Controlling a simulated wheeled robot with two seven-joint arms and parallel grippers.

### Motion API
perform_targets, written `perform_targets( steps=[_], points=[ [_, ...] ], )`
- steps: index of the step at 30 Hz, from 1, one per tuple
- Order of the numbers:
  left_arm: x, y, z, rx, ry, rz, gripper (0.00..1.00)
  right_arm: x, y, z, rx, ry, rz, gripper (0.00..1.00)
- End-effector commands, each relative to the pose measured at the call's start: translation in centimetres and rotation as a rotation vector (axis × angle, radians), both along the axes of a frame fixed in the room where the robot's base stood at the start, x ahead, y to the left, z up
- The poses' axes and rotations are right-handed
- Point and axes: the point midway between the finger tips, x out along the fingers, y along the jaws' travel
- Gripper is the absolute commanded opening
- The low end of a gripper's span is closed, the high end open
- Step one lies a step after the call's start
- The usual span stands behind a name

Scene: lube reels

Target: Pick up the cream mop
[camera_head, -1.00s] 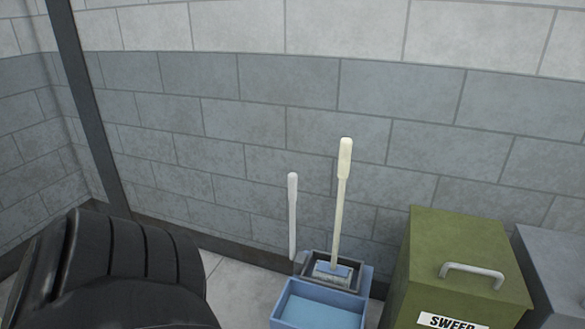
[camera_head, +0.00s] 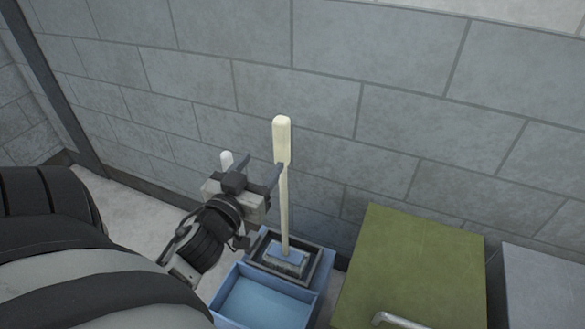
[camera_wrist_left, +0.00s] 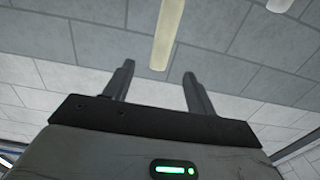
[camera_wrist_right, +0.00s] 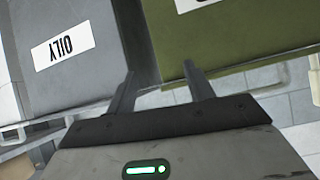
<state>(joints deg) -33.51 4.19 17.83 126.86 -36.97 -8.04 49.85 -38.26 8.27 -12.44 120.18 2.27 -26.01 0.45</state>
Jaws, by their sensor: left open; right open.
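The cream mop (camera_head: 283,145) stands upright, its head in the dark wringer frame at the back of the blue bucket (camera_head: 262,303).
A white handle (camera_head: 227,158) stands behind my left gripper; its top also shows in the left wrist view (camera_wrist_left: 278,5). A green bin (camera_head: 395,265) and a grey bin (camera_head: 545,285) are to the right. The block wall (camera_head: 410,110) is close behind the mop.

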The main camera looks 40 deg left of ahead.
Motion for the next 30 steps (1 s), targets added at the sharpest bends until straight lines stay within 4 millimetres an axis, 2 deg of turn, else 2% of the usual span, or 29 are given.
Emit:
perform_targets(
  steps=[3, 9, 12, 17, 23, 27, 30],
  points=[
    [2.7, 0.7, 0.3, 0.004, -0.003, -0.005, 0.56, -0.3, -0.1, 0.2, -0.011, 0.008, 0.004, 0.53],
    [6.5, 2.0, 0.2, 0.001, 0.000, -0.002, 0.56, -0.7, -0.3, -0.2, -0.025, 0.025, 0.009, 0.53],
    [7.7, 2.4, 0.1, 0.002, 0.002, -0.002, 0.56, -0.8, -0.4, -0.2, -0.029, 0.026, 0.010, 0.53],
    [8.5, 2.6, 0.1, 0.000, 0.002, -0.003, 0.56, -0.6, -0.4, 0.0, -0.029, 0.022, 0.011, 0.53],
    [11.0, 3.7, 1.1, 0.004, 0.002, -0.002, 0.56, -0.3, -0.4, 1.1, -0.035, 0.013, 0.011, 0.53],
    [12.7, 4.2, 0.9, 0.000, 0.002, -0.002, 0.56, -0.2, -0.4, 0.9, -0.036, 0.012, 0.010, 0.53],
    [13.2, 4.4, 0.8, 0.000, 0.003, -0.002, 0.56, -0.2, -0.4, 0.7, -0.036, 0.015, 0.009, 0.53]
  ],
)
